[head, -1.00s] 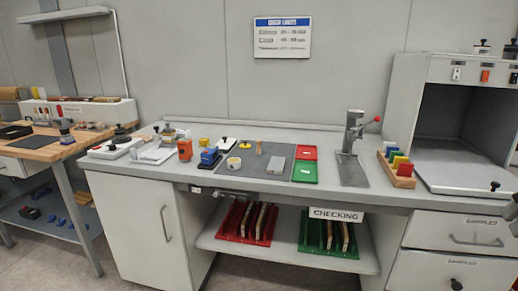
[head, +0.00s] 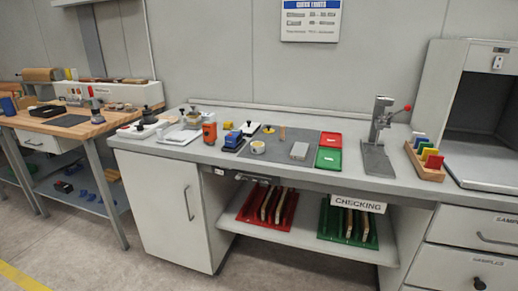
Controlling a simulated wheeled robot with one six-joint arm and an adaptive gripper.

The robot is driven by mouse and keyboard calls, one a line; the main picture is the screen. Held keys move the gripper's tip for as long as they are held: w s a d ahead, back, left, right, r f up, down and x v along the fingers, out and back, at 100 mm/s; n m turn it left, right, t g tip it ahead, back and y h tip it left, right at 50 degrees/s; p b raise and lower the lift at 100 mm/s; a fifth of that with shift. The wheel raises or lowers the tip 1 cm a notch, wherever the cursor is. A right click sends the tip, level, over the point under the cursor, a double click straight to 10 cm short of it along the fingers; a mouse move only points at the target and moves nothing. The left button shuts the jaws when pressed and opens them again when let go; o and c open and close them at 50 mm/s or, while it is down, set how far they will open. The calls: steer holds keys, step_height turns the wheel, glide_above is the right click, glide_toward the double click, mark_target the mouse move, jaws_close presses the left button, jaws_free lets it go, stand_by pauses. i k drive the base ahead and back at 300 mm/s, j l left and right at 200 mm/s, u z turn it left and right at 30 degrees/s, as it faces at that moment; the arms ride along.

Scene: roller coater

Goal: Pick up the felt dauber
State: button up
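A small upright wooden-handled piece (head: 282,133) stands on the grey mat of the middle bench. It may be the felt dauber, but it is too small to be sure. Close by on the bench are a small round pale pot (head: 258,147), a yellow disc with a dark knob (head: 268,129) and a grey block (head: 299,151). My gripper is not in view, and nothing here shows it touching any of these.
A blue device (head: 233,141) and an orange canister (head: 209,133) stand left of the mat. Red (head: 332,139) and green (head: 328,158) trays and a lever press (head: 378,140) stand right. Open floor (head: 70,255) lies at lower left, before a wooden-topped bench (head: 65,132).

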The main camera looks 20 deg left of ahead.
mark_target(283, 138)
steer(key=i+j, duration=0.3)
steer(key=j, duration=0.15)
steer(key=i+j, duration=0.3)
steer(key=j, duration=0.15)
steer(key=i+j, duration=0.25)
steer(key=j, duration=0.2)
steer(key=i+j, duration=0.3)
steer(key=j, duration=0.15)
steer(key=i+j, duration=0.3)
steer(key=j, duration=0.15)
